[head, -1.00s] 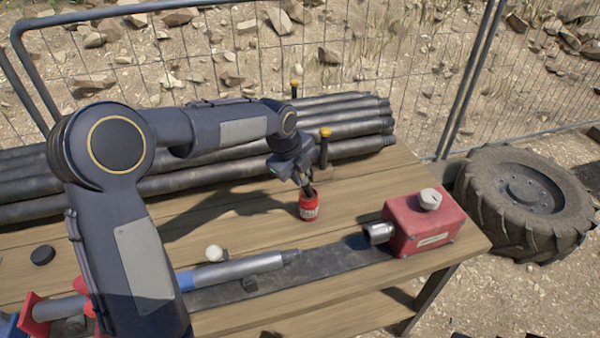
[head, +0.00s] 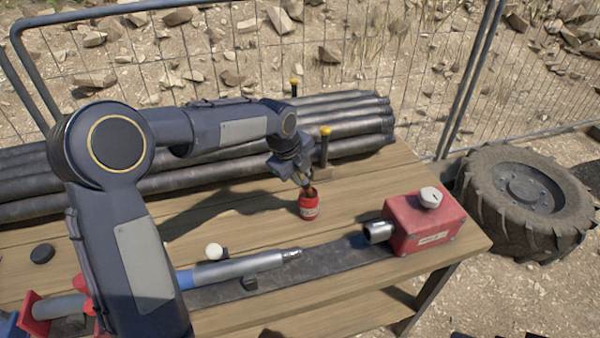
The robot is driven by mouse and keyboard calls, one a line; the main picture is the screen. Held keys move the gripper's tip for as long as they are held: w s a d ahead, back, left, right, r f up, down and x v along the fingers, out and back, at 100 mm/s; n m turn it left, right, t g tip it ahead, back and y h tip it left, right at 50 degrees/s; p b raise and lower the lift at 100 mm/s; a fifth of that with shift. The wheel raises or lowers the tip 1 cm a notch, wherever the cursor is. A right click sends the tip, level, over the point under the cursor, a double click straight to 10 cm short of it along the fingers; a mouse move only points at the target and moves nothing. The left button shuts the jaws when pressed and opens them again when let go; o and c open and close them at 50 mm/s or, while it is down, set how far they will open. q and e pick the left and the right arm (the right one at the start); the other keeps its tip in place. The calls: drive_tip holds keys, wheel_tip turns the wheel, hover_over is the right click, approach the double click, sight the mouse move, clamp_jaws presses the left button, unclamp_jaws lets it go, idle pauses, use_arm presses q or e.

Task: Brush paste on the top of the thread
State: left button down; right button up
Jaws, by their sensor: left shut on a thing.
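A small red paste pot (head: 308,207) with a pale label stands upright on the planks behind the thread. My left gripper (head: 306,184) is just above the pot's mouth, shut on the brush, which is small and mostly hidden between the fingers and the pot. I cannot tell how deep the brush reaches into the pot. My right gripper is not in view.
A red box (head: 425,222) with a metal socket faces the thread from the right. Dark pipes (head: 355,125) lie stacked behind, held by yellow-capped posts (head: 324,148). A black puck (head: 42,254) lies at the left. A tyre (head: 525,200) and wire fence stand beyond the wooden bench (head: 225,215).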

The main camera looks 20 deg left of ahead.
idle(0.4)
use_arm(q)
wheel_tip(320, 180, up, 7)
drive_tip(key=p, duration=0.5)
drive_tip(key=shift+p, duration=0.35)
drive_tip(key=shift+f, duration=0.1)
idle(0.4)
